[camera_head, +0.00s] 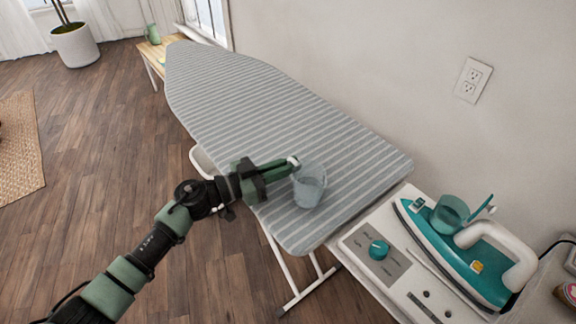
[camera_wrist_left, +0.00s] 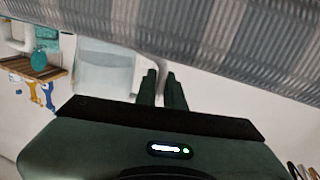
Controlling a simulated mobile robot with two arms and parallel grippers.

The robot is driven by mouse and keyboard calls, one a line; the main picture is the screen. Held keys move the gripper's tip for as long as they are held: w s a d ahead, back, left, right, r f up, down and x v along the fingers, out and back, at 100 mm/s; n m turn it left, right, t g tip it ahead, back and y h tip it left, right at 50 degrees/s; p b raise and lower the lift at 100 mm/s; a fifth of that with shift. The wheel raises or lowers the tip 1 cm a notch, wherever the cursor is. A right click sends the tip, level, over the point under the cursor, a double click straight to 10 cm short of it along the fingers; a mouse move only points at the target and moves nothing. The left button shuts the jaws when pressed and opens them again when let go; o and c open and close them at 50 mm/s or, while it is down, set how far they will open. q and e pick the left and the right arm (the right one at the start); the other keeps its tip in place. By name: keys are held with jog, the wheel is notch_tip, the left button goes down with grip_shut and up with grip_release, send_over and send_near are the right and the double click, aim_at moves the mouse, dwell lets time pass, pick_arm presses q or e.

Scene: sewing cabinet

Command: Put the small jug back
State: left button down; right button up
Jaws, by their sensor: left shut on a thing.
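The small jug (camera_head: 309,187) is clear and see-through, and looks upright over the near half of the striped ironing board (camera_head: 262,110). My left gripper (camera_head: 291,163) reaches in from the left and is shut on the jug's left side near the rim. In the left wrist view the pale jug (camera_wrist_left: 104,72) shows beside the closed fingers (camera_wrist_left: 162,80). I cannot tell whether its base touches the board. My right gripper is not in view.
A teal and white iron (camera_head: 466,254) sits on a white station with a teal knob (camera_head: 379,249), right of the board. A wall with an outlet (camera_head: 473,80) runs behind. A green vase (camera_head: 153,33) stands beyond the far end. Most of the board is clear.

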pick_arm(q)
jog(key=shift+f, duration=0.1)
jog(key=c, duration=1.5)
grip_release()
jog(key=shift+f, duration=0.1)
jog(key=shift+r, duration=0.2)
jog(key=b+v, duration=0.1)
jog(key=v, duration=0.9)
jog(key=shift+s+a, duration=0.1)
jog(key=shift+a, duration=0.15)
jog(key=shift+v, duration=0.75)
jog(key=shift+r, duration=0.1)
